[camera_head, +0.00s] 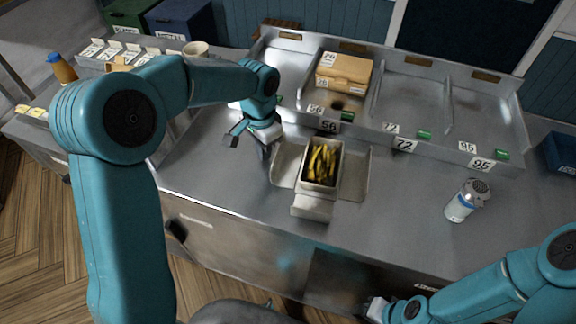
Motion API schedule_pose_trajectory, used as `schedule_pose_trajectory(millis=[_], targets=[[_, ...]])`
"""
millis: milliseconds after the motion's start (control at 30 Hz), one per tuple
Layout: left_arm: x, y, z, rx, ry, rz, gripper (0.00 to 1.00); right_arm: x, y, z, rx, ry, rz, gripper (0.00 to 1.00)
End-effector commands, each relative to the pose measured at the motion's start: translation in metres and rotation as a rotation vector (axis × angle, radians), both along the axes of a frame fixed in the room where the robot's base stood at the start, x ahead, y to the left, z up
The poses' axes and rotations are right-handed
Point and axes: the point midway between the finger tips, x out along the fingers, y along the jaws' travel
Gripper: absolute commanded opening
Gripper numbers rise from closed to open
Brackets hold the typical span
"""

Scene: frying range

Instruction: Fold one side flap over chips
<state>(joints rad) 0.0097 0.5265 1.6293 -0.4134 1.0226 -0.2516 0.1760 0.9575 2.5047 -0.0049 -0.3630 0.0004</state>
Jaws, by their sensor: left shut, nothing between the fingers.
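An open cardboard box (318,186) with yellow chips (322,165) in it stands on the steel counter. Its left side flap (287,166) and right side flap (355,174) are spread outward, and its front flap (312,207) hangs out toward me. My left gripper (265,150) is shut and empty, just left of the box by the upper end of the left flap; I cannot tell whether it touches the flap. My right gripper (373,308) is low at the bottom edge, in front of the counter and away from the box; its fingers are too small to judge.
Behind the box is a divided steel rack (440,100) with numbered tags and a closed brown box (344,72) in one bay. The counter between box and shaker is clear.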

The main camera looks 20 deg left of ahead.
Motion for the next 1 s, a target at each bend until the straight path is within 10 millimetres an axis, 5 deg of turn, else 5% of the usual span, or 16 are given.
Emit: schedule_pose_trajectory(millis=[267, 1000], targets=[[0.000, 0.000, -0.010, 0.000, 0.000, 0.000, 0.00, 0.000, 0.000, -0.008, 0.000, 0.000, 0.000, 0.43], [0.000, 0.000, 0.026, 0.000, -0.001, 0.000, 0.00, 0.000, 0.000, 0.021, 0.000, 0.000, 0.000, 0.43]])
